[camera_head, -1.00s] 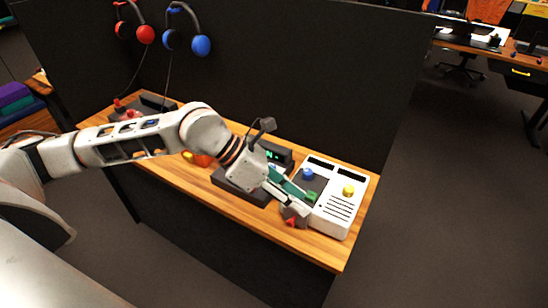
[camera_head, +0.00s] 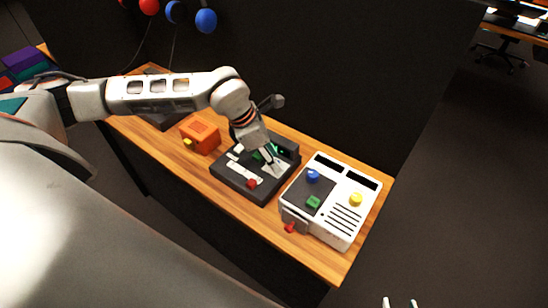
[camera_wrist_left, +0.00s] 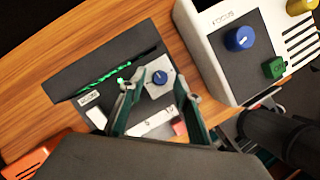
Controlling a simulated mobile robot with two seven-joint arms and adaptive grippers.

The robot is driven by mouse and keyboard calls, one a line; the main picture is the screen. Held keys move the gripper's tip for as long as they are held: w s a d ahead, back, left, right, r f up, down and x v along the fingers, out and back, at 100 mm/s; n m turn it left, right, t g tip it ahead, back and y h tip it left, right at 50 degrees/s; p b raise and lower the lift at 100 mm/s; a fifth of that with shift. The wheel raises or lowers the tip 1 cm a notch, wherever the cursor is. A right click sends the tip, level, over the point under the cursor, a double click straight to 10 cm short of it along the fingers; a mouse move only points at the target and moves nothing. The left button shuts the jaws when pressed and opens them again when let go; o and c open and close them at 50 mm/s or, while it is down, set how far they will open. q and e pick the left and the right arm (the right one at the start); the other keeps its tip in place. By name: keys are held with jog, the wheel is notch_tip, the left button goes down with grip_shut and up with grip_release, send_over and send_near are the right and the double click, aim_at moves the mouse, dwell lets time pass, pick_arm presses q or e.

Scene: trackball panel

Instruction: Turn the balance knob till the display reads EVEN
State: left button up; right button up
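The black panel (camera_head: 232,178) stands mid-table, with a dark display (camera_head: 286,150) at its back. The display (camera_wrist_left: 105,78) shows green characters in the left wrist view, too slanted to read. A blue knob (camera_wrist_left: 160,77) with a pointer mark sits on a pale plate on this panel; I take it for the balance knob. In the head view my gripper hides it. My left gripper (camera_wrist_left: 156,92) is open over the panel, with its fingers on either side of the knob; I cannot tell whether they touch it. My right gripper's fingertips (camera_head: 400,303) show apart at the bottom edge.
A white panel (camera_head: 345,200) with blue, green and yellow controls stands close on the right. The black panel also has a red knob (camera_head: 252,183) and a white slider strip (camera_head: 243,172). An orange box (camera_head: 200,135) stands to its left. A dark partition rises behind.

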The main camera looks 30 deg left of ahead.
pick_arm(q)
jog(key=shift+w+d+f, duration=0.15)
jog(key=shift+f, duration=0.35)
pick_arm(e)
jog(key=shift+w+r, duration=0.4)
jog(key=shift+r, duration=0.1)
pick_arm(q)
grip_shut()
jog(key=shift+d+f+n+t+y+b, duration=0.2)
jog(key=shift+n+t+y+b, duration=0.15)
jog(key=shift+n+b, duration=0.65)
jog(key=shift+r+n+t+b, duration=0.15)
jog(key=shift+n+t+b, duration=0.2)
jog(key=shift+n, duration=0.45)
jog(key=shift+r, duration=0.1)
pick_arm(e)
jog(key=f, duration=0.3)
jog(key=shift+s+f, duration=0.3)
jog(key=shift+r, duration=0.1)
pick_arm(q)
grip_release()
pick_arm(e)
jog(key=shift+w+r, duration=0.1)
jog(key=shift+r, duration=0.05)
